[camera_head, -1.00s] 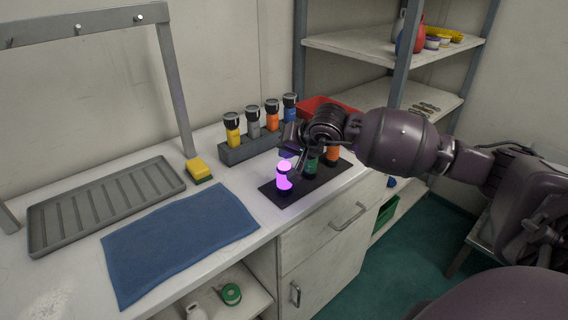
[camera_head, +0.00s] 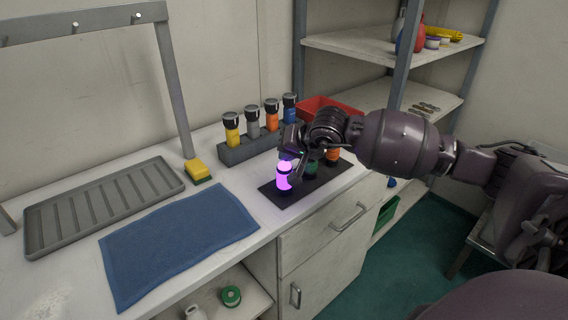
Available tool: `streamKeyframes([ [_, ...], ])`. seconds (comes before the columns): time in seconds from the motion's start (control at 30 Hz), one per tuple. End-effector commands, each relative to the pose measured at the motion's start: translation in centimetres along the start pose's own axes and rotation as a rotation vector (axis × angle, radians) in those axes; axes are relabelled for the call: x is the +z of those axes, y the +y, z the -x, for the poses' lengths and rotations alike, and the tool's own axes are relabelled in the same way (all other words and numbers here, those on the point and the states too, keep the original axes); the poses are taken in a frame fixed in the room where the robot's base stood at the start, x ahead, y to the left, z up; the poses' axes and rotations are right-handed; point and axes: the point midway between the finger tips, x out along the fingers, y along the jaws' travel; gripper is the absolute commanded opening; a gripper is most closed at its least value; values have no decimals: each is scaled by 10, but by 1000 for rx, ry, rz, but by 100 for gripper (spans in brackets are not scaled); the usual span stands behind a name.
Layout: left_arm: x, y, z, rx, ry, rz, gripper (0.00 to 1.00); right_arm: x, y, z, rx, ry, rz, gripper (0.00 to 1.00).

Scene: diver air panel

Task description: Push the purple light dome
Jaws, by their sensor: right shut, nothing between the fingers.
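The purple light dome (camera_head: 284,176) glows on a dark base plate (camera_head: 290,201) at the counter's front right. A dark green unit (camera_head: 310,168) and an orange unit (camera_head: 333,154) stand beside it on the same plate, partly covered by my right arm. My right gripper (camera_head: 288,153) is shut and empty. It points down at the top of the purple dome, very close above it; I cannot tell whether it touches. My left gripper is not in view.
A grey rack (camera_head: 250,148) with yellow, grey, orange and blue torch-like items stands behind. A red tray (camera_head: 328,108) lies behind my right arm. A blue cloth (camera_head: 180,245), a yellow sponge (camera_head: 197,170) and a grey ribbed tray (camera_head: 105,205) lie to the left.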

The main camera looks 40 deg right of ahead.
Motion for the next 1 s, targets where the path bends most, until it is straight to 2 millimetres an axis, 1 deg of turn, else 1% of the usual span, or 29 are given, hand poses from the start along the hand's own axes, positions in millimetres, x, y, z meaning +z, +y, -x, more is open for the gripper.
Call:
streamKeyframes([
  [0.53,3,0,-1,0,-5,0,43,2,2,-2,1,-1,0,0],
  [0.83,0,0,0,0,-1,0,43,-4,-4,6,0,0,1,0],
  [1.0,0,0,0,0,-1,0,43,-4,-5,6,0,-1,0,0],
])
